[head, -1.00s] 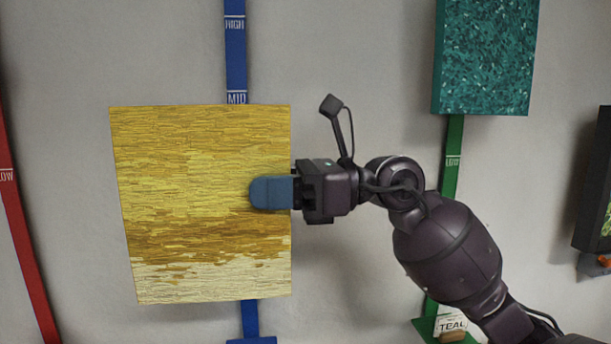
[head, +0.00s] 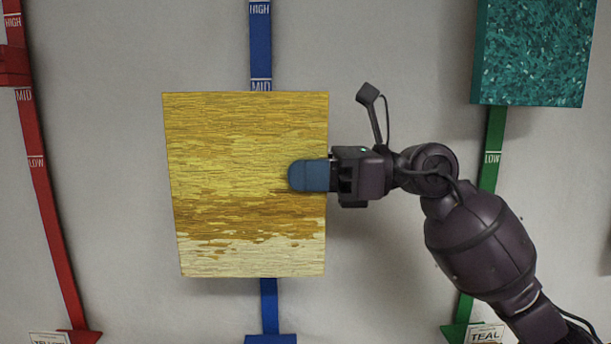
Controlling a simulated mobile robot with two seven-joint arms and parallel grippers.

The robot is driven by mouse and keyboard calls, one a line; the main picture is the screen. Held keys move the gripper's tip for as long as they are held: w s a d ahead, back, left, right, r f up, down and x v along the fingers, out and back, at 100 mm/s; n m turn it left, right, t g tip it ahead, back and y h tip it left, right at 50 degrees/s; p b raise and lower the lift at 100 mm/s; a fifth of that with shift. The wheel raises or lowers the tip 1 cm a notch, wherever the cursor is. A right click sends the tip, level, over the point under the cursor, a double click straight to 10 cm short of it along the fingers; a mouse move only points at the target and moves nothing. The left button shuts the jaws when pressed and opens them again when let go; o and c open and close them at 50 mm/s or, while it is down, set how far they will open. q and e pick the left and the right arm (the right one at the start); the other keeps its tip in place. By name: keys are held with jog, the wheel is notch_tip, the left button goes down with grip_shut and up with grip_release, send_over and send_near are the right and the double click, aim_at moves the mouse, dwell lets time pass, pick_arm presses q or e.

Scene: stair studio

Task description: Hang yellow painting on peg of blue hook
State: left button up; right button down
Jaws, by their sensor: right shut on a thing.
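The blue strip shows HIGH and MID marks above the painting. Its lower end (head: 270,338) shows below. The peg of the blue hook is not visible; the painting covers the strip's middle. I cannot tell whether the painting touches the strip. My left gripper is not in view.
A red strip (head: 50,220) with HIGH, MID and LOW marks stands at left, with a red block (head: 14,66) near its top. A teal painting (head: 535,50) hangs over the green strip (head: 488,180) at right. Bare wall lies between the strips.

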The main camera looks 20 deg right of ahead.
jog(key=w+d+f+b, duration=0.1)
jog(key=w+d+b, duration=0.1)
jog(key=w, duration=0.6)
jog(key=shift+w+d+f+b, duration=0.15)
jog(key=shift+d+f+b, duration=0.15)
jog(key=shift+b, duration=0.5)
dwell(0.5)
jog(key=shift+a, duration=0.1)
dwell(0.7)
jog(key=shift+f, duration=0.3)
jog(key=c, duration=0.7)
grip_release()
jog(key=shift+c, duration=0.2)
